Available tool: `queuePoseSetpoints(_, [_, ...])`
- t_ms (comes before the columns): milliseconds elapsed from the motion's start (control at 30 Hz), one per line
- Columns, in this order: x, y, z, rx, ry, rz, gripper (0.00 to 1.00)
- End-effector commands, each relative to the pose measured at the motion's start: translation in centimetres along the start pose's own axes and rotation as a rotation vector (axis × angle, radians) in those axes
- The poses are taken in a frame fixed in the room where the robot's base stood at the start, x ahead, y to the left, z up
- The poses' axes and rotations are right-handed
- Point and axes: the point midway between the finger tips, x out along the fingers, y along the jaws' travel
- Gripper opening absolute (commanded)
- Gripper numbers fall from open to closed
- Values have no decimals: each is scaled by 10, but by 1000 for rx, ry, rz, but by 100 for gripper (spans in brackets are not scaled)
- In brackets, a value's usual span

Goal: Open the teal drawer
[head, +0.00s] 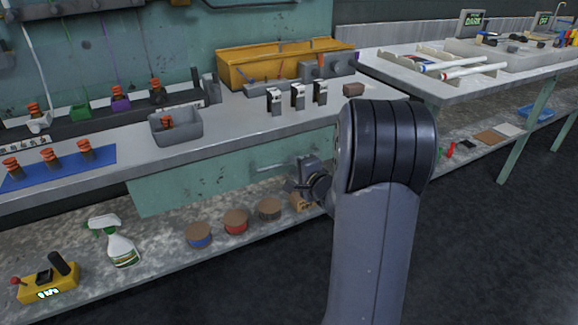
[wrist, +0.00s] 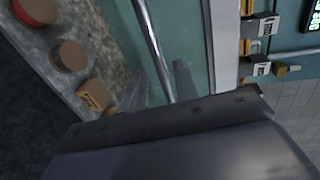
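The teal drawer (head: 195,184) sits under the grey workbench, and its front looks flush below the bench edge. In the wrist view, its teal front (wrist: 190,40) fills the upper middle. The drawer's silver bar handle (wrist: 152,45) runs down toward my gripper, and its left part (head: 270,168) shows in the head view. My gripper (wrist: 161,84) is open, with one grey finger on each side of the bar; contact cannot be told. In the head view my gripper (head: 306,180) is at the drawer's right part, partly hidden by my arm.
The lower shelf holds a spray bottle (head: 119,243), a yellow control box (head: 48,281) and several spools, including a red one (head: 236,221). On the benchtop are a grey bin (head: 176,126) and an orange tray (head: 285,62). The dark floor in front is clear.

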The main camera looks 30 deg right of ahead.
Motion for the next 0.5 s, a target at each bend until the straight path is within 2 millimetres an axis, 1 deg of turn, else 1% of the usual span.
queuePoseSetpoints(33, [10, 2, 1, -1, -2, 0, 29])
queuePoseSetpoints(100, [21, 2, 1, 0, -1, -1, 29])
queuePoseSetpoints(200, [32, 2, 0, 1, 0, 0, 29])
queuePoseSetpoints(333, [40, 1, 0, 1, 1, 0, 29])
queuePoseSetpoints(500, [42, 0, 0, 0, 2, 0, 29])
